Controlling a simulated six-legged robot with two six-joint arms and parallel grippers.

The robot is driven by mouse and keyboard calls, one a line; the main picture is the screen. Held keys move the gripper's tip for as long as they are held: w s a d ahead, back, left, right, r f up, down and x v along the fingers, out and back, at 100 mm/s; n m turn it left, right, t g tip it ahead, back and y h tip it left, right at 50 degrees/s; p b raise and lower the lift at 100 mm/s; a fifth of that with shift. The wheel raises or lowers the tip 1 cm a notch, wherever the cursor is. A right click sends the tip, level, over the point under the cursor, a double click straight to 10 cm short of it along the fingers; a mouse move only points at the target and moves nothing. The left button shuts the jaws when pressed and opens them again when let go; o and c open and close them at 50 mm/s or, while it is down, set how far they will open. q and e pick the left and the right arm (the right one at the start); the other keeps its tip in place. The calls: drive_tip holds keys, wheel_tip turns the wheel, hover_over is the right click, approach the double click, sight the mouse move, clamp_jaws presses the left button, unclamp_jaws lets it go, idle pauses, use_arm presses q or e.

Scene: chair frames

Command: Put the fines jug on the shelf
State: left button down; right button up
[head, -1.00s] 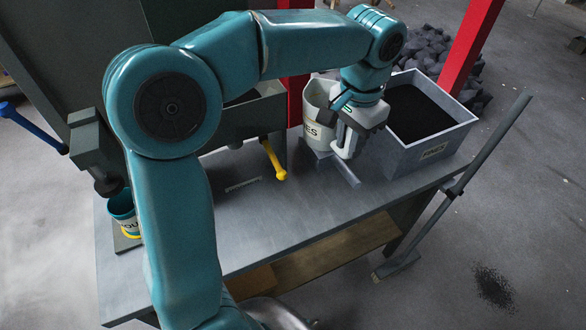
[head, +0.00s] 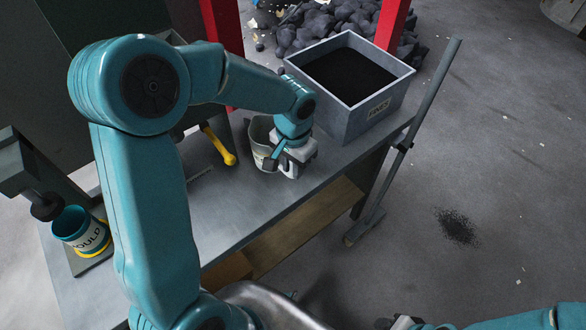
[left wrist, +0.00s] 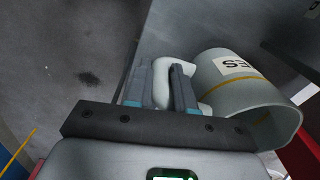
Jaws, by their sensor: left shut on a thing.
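The fines jug (head: 258,132) is pale grey with a label. It is left of the crate in the head view, over the bench's right half; I cannot tell whether it touches the top. My left gripper (head: 291,170) is shut on its handle and hides part of the jug. In the left wrist view the fingers (left wrist: 163,88) close around the white handle, beside the jug body (left wrist: 235,90) with its label and yellow line. A wooden shelf (head: 312,222) runs under the bench top. My right gripper (head: 402,323) is cut off at the bottom edge.
A crate (head: 370,118) of dark fines stands on the bench's right end. A broom (head: 405,140) leans at that end. A yellow handle (head: 222,148) juts over the bench. A labelled pot (head: 82,230) stands left. The bench top's front middle is clear.

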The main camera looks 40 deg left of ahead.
use_arm(q)
drive_tip(key=shift+w+f, duration=0.25)
drive_tip(key=shift+f, duration=0.95)
drive_tip(key=shift+s+r, duration=0.1)
drive_tip(key=shift+s, duration=0.1)
drive_tip(key=shift+w+f, duration=0.1)
drive_tip(key=shift+f, duration=0.1)
drive_tip(key=c, duration=1)
unclamp_jaws()
drive_tip(key=shift+r, duration=0.1)
